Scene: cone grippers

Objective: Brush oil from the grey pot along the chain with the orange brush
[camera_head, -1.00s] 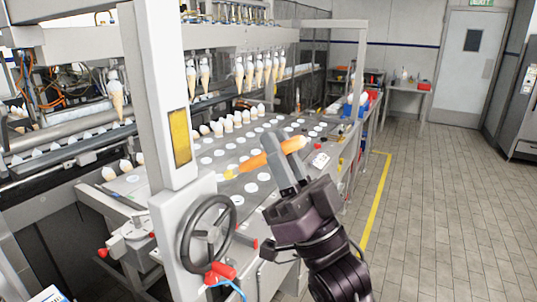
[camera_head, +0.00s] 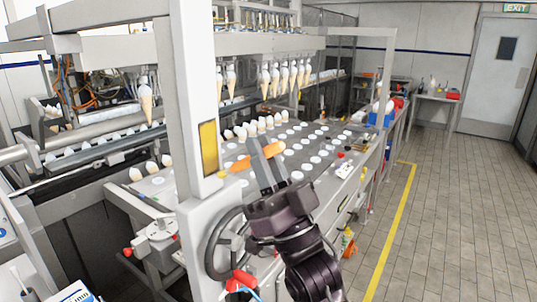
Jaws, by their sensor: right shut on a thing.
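My right gripper (camera_head: 264,165) is shut on the orange brush (camera_head: 243,163). I cannot make out the grey pot or the chain for certain in this view. My left gripper is not in view.
A machine frame post (camera_head: 193,100) stands just left of my right gripper, with a handwheel (camera_head: 222,243) below. Ice cream cones (camera_head: 287,78) hang over the plate (camera_head: 322,150). Tiled floor (camera_head: 450,210) at the right is clear beyond a yellow line (camera_head: 393,232).

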